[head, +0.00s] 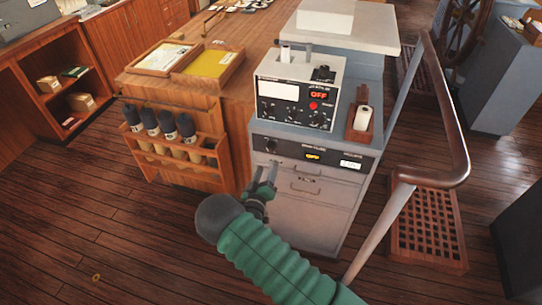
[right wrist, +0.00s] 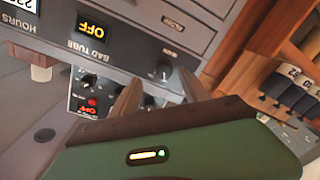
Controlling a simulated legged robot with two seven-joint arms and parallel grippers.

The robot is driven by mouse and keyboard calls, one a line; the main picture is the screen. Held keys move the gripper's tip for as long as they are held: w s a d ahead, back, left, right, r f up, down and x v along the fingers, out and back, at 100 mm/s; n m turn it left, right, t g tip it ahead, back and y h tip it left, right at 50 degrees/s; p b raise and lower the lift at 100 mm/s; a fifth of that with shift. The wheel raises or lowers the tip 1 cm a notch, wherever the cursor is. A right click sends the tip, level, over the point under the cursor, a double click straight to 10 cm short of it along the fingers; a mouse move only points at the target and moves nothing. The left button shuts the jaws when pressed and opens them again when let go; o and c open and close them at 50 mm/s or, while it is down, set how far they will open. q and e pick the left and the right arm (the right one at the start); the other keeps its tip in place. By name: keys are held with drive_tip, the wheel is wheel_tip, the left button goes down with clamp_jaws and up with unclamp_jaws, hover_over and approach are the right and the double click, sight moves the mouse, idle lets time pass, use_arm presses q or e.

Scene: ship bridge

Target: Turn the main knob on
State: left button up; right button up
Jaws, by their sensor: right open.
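The main knob (head: 271,145) is a small dark round knob at the left end of the dark panel on the grey cabinet. An amber display (head: 313,156) on that panel reads OFF. In the right wrist view, which is upside down, the knob (right wrist: 163,72) appears between my fingertips, and the amber OFF display (right wrist: 92,27) is to its left. My right gripper (head: 266,176) is open and empty, just below and in front of the knob, apparently not touching it. My left gripper is not in view.
A control box (head: 297,98) with a red OFF display stands on the cabinet. A wooden rack (head: 172,155) with several dark-capped cylinders is left of the knob. A handrail (head: 447,120) curves along the right. Drawers with handles (head: 305,190) lie below the panel.

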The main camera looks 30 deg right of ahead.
sight(270, 152)
drive_tip(key=w+d, duration=0.1)
drive_tip(key=w+d+b, duration=0.1)
drive_tip(key=w, duration=0.1)
drive_tip(key=w+d+b, duration=0.1)
drive_tip(key=w, duration=0.1)
drive_tip(key=shift+w+r, duration=0.15)
drive_tip(key=shift+w, duration=0.05)
drive_tip(key=shift+w+d+r, duration=0.1)
drive_tip(key=shift+w+d, duration=0.1)
drive_tip(key=shift+d, duration=0.85)
drive_tip(key=shift+d+f, duration=0.1)
drive_tip(key=shift+f, duration=0.1)
drive_tip(key=shift+c, duration=2)
drive_tip(key=shift+a+r, duration=0.1)
drive_tip(key=shift+a, duration=0.25)
drive_tip(key=c, duration=0.5)
drive_tip(key=shift+w, duration=0.1)
drive_tip(key=shift+c, duration=1.1)
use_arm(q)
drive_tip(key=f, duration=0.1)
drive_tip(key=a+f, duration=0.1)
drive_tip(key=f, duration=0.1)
use_arm(e)
clamp_jaws()
